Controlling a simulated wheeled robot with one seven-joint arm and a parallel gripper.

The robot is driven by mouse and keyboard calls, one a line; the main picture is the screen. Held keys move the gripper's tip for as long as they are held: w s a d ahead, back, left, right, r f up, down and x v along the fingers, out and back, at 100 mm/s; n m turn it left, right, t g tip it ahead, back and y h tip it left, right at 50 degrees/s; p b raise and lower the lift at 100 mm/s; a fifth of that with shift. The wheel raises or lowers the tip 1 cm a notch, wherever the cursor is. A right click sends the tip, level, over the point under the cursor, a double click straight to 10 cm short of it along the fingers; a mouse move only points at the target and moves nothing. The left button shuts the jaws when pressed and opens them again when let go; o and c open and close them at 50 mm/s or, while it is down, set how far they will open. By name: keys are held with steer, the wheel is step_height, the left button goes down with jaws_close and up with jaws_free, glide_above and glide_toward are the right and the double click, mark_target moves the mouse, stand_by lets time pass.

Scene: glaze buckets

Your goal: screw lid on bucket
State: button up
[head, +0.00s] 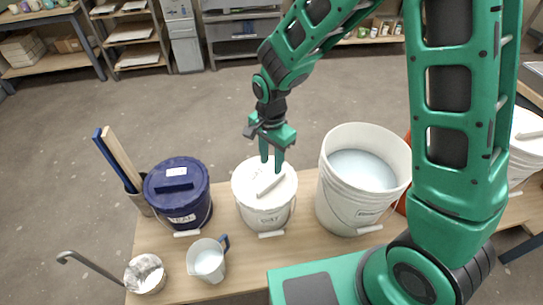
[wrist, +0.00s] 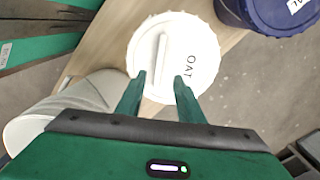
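A white bucket (head: 268,219) labelled OAT stands on the wooden bench with a white lid (head: 246,186) over its mouth. The lid has a raised straight bar handle; in the wrist view the lid (wrist: 200,50) shows the bar and the word OAT. I cannot tell whether the lid is threaded tight. My gripper (head: 272,166) points down just above the lid. In the wrist view its two fingers (wrist: 159,80) are apart with nothing between the tips; the bar lies just beyond them, nearer the left finger. Contact with the lid cannot be told.
A dark blue lidded bucket (head: 178,208) stands close on the left, a large open white bucket (head: 340,196) with pale glaze on the right. A pitcher (head: 207,262), a small cup (head: 146,275) with a ladle (head: 92,266) and a holder (head: 140,203) with sticks crowd the left end.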

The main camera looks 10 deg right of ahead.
mark_target(272, 183)
steer(key=shift+f, duration=4.55)
steer(key=shift+s+f, duration=0.15)
steer(key=shift+f, duration=0.35)
steer(key=shift+s, duration=0.1)
jaws_close()
steer(key=shift+s, duration=0.1)
